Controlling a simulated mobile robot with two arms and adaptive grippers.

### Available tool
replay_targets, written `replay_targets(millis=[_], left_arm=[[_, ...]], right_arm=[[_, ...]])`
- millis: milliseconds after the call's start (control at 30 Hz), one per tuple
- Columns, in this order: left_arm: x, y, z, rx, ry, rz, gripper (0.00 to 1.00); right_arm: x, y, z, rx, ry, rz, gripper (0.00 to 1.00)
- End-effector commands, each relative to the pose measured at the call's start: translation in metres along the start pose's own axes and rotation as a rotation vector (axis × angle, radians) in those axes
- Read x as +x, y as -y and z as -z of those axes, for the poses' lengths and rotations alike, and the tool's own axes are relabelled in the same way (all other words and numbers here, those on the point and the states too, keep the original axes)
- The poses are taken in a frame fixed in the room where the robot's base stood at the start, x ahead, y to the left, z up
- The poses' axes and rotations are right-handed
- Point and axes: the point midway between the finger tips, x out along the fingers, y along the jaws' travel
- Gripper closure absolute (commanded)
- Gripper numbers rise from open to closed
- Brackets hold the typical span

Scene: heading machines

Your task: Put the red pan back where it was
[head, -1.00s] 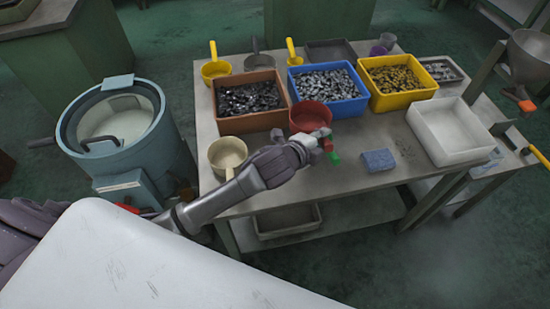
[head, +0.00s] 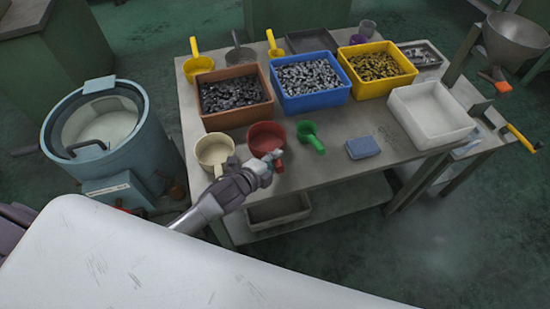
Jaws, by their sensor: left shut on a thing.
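The red pan (head: 265,136) is upright in front of the orange bin, between a cream pan (head: 212,150) and a small green scoop (head: 307,131). Its short red handle (head: 279,165) points toward me. My left gripper (head: 273,160) comes in from the lower left and is shut on the red pan's handle, partly hiding it. I cannot tell whether the pan's base touches the table or is just above it. My right gripper is not in view.
The table (head: 345,175) holds orange (head: 238,119), blue (head: 315,102) and yellow (head: 388,87) bins of metal parts. A white tray (head: 430,130) and a blue sponge (head: 362,148) are to the right. Several pans stand behind.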

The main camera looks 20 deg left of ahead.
Motion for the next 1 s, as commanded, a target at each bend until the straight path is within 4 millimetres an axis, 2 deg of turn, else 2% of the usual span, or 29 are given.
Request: replay_targets(millis=[200,233,367,733,867,1000], left_arm=[[0.002,-0.002,-0.001,0.001,0.0,0.002,1.0],[0.001,-0.002,0.0,0.0,0.0,0.0,0.71],[0.001,-0.002,0.0,0.0,0.0,0.0,0.51],[-0.003,0.0,0.0,0.0,0.0,-0.001,0.51],[-0.021,-0.001,0.0,0.001,0.0,-0.002,0.51],[-0.052,-0.002,0.0,0.002,0.0,-0.003,0.51]], right_arm=[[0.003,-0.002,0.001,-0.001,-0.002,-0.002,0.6],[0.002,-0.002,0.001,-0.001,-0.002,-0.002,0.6],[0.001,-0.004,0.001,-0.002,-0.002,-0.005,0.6],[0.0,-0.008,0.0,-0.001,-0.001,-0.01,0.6],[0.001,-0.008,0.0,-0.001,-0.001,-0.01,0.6],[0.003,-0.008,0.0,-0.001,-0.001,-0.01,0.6]])
